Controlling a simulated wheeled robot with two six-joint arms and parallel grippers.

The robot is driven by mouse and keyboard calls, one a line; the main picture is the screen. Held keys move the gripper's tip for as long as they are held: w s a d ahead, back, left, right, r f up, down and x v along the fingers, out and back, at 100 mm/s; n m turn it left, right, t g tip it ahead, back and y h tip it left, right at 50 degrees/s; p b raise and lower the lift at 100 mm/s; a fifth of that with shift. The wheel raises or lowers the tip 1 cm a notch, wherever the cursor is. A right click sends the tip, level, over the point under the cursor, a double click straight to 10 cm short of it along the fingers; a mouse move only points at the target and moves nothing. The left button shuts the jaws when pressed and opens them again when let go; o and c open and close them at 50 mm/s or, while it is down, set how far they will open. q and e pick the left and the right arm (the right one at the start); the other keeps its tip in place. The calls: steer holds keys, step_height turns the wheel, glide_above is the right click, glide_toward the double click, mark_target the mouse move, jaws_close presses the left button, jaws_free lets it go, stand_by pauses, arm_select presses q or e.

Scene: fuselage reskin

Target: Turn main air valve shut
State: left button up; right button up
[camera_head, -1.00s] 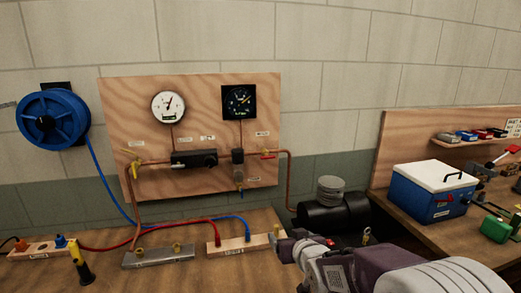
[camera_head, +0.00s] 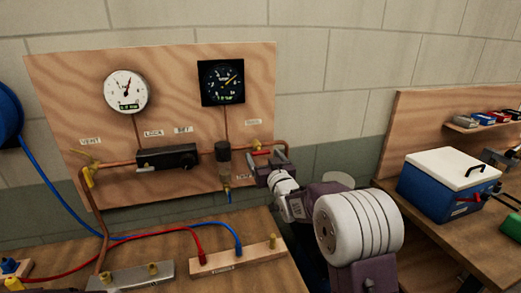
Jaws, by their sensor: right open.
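The main air valve (camera_head: 257,150) sits on the copper pipe at the right side of the plywood panel. It has a brass body and a red lever that points right, roughly along the pipe. A small label is above it. My right gripper (camera_head: 263,161) is open, right at the valve and just below the red lever in the picture. I cannot tell whether the fingers touch the lever or are on both sides of it. The gripper partly hides the pipe behind it. My left gripper is not in view.
The plywood panel (camera_head: 60,110) holds a white gauge (camera_head: 126,90), a black gauge (camera_head: 221,83), a black regulator block (camera_head: 168,158) and a yellow vent valve (camera_head: 86,170). Below are hoses and a wooden manifold block (camera_head: 240,257). A blue cooler (camera_head: 450,185) stands at right.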

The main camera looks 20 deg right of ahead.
mark_target(262, 153)
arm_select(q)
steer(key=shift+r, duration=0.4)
arm_select(e)
steer(key=shift+w+r, duration=0.1)
steer(key=shift+w, duration=0.85)
arm_select(q)
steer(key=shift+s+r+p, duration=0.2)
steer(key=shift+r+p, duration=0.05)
steer(key=shift+p, duration=0.15)
arm_select(e)
steer(key=shift+w+a+r, duration=0.1)
steer(key=shift+w, duration=0.55)
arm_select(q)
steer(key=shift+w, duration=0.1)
arm_select(e)
steer(key=c, duration=1.4)
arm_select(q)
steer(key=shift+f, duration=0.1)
arm_select(e)
steer(key=shift+o, duration=0.2)
